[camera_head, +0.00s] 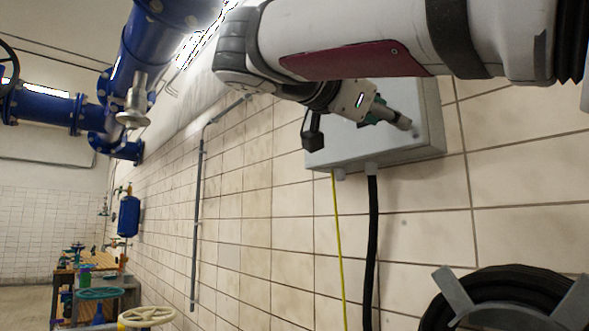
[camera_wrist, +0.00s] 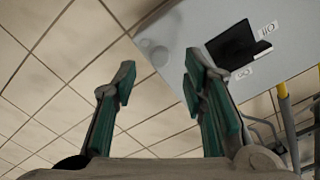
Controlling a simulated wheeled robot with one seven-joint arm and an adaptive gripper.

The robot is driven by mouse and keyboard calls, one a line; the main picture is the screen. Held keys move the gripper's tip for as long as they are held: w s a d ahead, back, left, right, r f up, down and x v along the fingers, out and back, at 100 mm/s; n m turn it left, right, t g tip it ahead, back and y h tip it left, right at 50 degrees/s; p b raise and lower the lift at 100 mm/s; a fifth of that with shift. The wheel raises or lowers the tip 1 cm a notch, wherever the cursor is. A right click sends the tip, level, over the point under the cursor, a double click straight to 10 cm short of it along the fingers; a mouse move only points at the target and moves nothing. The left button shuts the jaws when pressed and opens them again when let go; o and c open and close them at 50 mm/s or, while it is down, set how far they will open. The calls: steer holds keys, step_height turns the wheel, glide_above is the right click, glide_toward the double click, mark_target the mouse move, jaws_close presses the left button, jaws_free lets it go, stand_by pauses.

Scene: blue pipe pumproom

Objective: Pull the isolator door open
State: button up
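The isolator is a pale grey box (camera_head: 425,130) on the tiled wall, partly hidden behind my arm in the head view. In the wrist view the box's grey face (camera_wrist: 180,28) fills the upper right. It carries a black handle (camera_wrist: 236,46) with small white labels beside it. I cannot tell whether the door is fully shut. My gripper (camera_head: 390,115) is in front of the box in the head view. In the wrist view my gripper (camera_wrist: 160,72) has its two green-padded fingers apart with nothing between them. The handle lies right of the fingers; contact with the box cannot be told.
A yellow-green cable (camera_head: 339,250) and a black cable (camera_head: 371,250) hang from the box. A black hose reel (camera_head: 510,295) is at lower right. Blue pipes (camera_head: 150,45) run at upper left. A workbench (camera_head: 100,285) stands at far left.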

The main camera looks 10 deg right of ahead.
steer(key=shift+x, duration=2.65)
jaws_close()
